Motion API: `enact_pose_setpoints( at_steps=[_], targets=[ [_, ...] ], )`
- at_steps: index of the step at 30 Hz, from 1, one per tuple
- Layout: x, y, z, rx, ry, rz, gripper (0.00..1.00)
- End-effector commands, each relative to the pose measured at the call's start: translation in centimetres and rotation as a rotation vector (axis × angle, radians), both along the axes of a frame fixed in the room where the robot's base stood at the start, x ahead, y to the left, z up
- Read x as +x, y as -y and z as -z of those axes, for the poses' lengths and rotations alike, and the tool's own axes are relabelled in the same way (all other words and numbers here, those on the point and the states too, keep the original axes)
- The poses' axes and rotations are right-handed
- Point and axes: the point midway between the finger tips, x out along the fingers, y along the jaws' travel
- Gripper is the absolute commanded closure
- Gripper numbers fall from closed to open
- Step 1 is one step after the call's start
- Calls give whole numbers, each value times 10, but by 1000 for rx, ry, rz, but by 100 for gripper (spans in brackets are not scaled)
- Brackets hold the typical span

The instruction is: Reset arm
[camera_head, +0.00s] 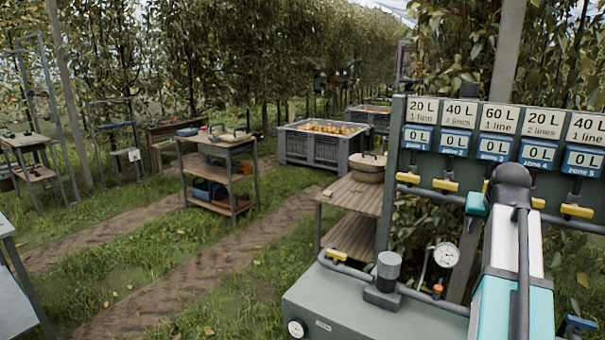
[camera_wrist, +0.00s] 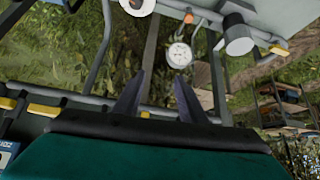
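My arm (camera_head: 515,265), white and teal with a dark joint, rises at the right of the head view in front of the valve panel (camera_head: 393,165). My gripper (camera_wrist: 159,76) shows in the wrist view with its two dark fingers apart and nothing between them. Beyond the fingers are the grey pipes of the irrigation stand and a round white gauge (camera_wrist: 179,55). The gauge also shows in the head view (camera_head: 446,255), left of my arm. My gripper's fingers cannot be made out in the head view.
Yellow-handled valves (camera_head: 446,185) hang under the zone labels close to my arm. A grey-green cabinet (camera_head: 330,310) with a pump stands below. A wooden side table (camera_head: 355,195) holds a basket. A cart (camera_head: 220,170) and a crate of pears (camera_head: 310,150) stand farther back.

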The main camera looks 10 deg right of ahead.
Motion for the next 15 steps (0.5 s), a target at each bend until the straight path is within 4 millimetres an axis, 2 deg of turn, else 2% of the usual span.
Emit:
enact_pose_setpoints(
  at_steps=[1, 3, 15],
  targets=[
    [7, -13, 20, 13, -17, -20, 62],
    [16, -28, 42, 27, -38, -42, 62],
    [46, -120, 164, 96, -160, -166, 62]
  ],
)
